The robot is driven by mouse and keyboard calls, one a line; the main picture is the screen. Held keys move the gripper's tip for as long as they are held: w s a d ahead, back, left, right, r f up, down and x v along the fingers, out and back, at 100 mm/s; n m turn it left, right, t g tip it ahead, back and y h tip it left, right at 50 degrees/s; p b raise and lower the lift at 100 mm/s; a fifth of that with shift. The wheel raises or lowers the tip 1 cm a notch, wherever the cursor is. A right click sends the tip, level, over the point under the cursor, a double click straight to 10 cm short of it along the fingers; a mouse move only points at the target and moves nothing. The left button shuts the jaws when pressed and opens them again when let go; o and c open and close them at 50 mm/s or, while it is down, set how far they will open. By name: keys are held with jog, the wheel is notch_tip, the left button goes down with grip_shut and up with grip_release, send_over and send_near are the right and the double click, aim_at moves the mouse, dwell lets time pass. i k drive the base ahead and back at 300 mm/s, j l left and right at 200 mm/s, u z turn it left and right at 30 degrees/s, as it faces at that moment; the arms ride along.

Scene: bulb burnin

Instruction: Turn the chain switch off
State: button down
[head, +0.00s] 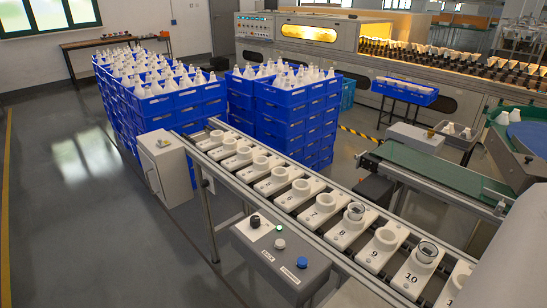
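A grey control box (280,262) stands at the front of the chain conveyor, low in the middle of the head view. A black knob (255,221) sits on a pale plate at its left end. Beside it are a small green-topped part (279,229), a pale round button (280,243) and a blue button (302,262). Small labels are on the box, too small to read. I cannot tell which control is the chain switch or how the knob is set. My gripper is not in view. A large pale shape at the lower right, possibly my arm, hides part of the conveyor.
The conveyor (335,186) carries numbered white holders (318,207), two with round glass-topped pieces. A grey cabinet (164,165) stands left of it. Stacked blue crates (290,113) of white bulbs stand behind. Floor left of the box is clear.

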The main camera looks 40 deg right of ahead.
aim_at(255, 222)
jog(key=z, duration=1)
